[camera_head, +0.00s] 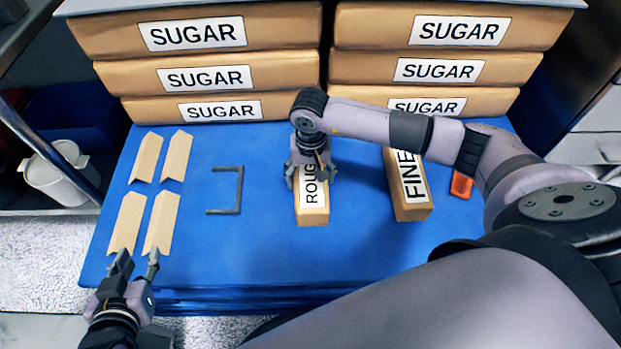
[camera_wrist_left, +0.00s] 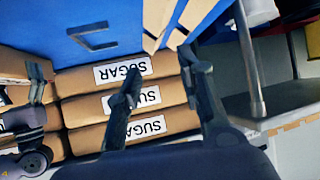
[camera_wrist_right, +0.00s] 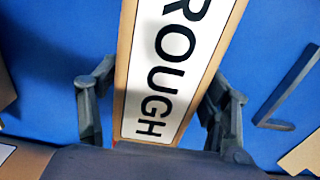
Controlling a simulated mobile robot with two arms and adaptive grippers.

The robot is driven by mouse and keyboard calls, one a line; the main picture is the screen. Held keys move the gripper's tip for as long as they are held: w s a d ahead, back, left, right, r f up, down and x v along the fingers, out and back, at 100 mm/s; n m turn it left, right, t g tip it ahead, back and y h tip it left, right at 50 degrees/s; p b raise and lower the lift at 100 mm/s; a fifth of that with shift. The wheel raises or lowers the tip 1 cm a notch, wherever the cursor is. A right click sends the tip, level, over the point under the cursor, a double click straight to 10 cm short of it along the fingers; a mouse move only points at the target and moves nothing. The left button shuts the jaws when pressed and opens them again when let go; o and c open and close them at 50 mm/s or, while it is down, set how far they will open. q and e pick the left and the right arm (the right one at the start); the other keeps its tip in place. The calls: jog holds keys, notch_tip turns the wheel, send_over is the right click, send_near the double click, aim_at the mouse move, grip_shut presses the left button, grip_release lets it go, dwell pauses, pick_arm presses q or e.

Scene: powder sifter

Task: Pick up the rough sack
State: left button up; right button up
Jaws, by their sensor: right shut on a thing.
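The rough sack (camera_head: 313,212) is a narrow tan block with a white "ROUGH" label, standing on the blue surface in the head view. It fills the middle of the right wrist view (camera_wrist_right: 170,65). My right gripper (camera_head: 309,175) is shut on the rough sack from above, one finger on each side. Part of the sack is hidden under the gripper in the head view. Whether it has left the surface I cannot tell. My left gripper (camera_head: 138,260) is open and empty near the front left edge; its spread fingers also show in the left wrist view (camera_wrist_left: 160,72).
The fine sack (camera_head: 408,195) stands to the right, partly under my right arm. A grey U-shaped bracket (camera_head: 238,190) and several tan folded pieces (camera_head: 130,218) lie left. Stacked sugar sacks (camera_head: 285,75) line the back. An orange-red object (camera_head: 461,186) lies at right.

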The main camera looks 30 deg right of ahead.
jog(key=c, duration=0.7)
jog(key=shift+w+r, duration=0.1)
